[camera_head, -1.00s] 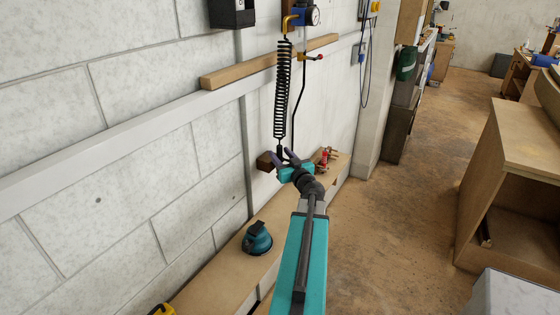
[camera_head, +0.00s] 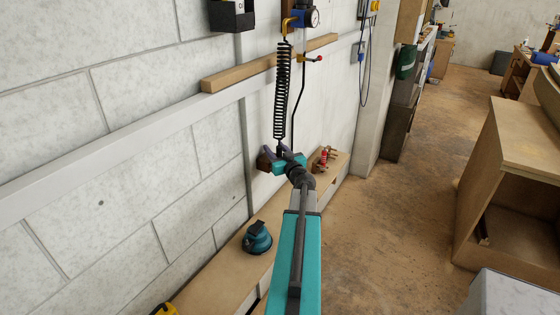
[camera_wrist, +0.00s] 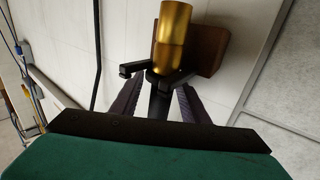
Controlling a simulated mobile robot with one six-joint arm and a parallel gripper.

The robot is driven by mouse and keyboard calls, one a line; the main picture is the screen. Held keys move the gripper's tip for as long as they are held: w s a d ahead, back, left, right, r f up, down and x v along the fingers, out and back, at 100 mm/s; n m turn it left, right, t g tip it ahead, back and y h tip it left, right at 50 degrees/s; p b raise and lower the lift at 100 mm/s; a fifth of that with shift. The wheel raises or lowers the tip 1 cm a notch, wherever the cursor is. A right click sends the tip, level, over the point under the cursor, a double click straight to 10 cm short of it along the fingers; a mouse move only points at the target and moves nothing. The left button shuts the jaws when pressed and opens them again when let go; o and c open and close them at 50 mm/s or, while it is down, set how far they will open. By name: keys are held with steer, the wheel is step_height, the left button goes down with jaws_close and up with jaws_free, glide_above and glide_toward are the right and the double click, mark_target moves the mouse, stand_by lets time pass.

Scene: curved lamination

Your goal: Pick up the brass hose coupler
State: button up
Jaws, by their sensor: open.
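The brass hose coupler (camera_wrist: 172,36) shows in the wrist view as a golden cylinder in front of a brown wooden block (camera_wrist: 208,50). A black fitting joins its lower end. My gripper (camera_wrist: 156,92) is open, with its dark fingers on either side of the black fitting below the brass; I cannot tell whether they touch it. In the head view my gripper (camera_head: 278,152) is at the bottom end of the black coiled hose (camera_head: 282,95), close to the wall block. The coupler cannot be made out there.
A wooden shelf (camera_head: 215,270) runs along the wall below, bearing a teal sander (camera_head: 257,238) and red-and-brass items (camera_head: 324,158). A wooden rail (camera_head: 260,68) and a pressure gauge (camera_head: 312,17) are above. The floor (camera_head: 385,235) to the right is open.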

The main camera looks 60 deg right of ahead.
steer(key=shift+c, duration=0.2)
jaws_close()
steer(key=shift+r, duration=0.15)
steer(key=shift+r, duration=0.4)
steer(key=shift+s+r+b, duration=0.2)
steer(key=shift+s+b, duration=0.05)
steer(key=shift+b, duration=0.05)
steer(key=s+b, duration=0.3)
steer(key=s, duration=1.4)
steer(key=shift+s, duration=0.25)
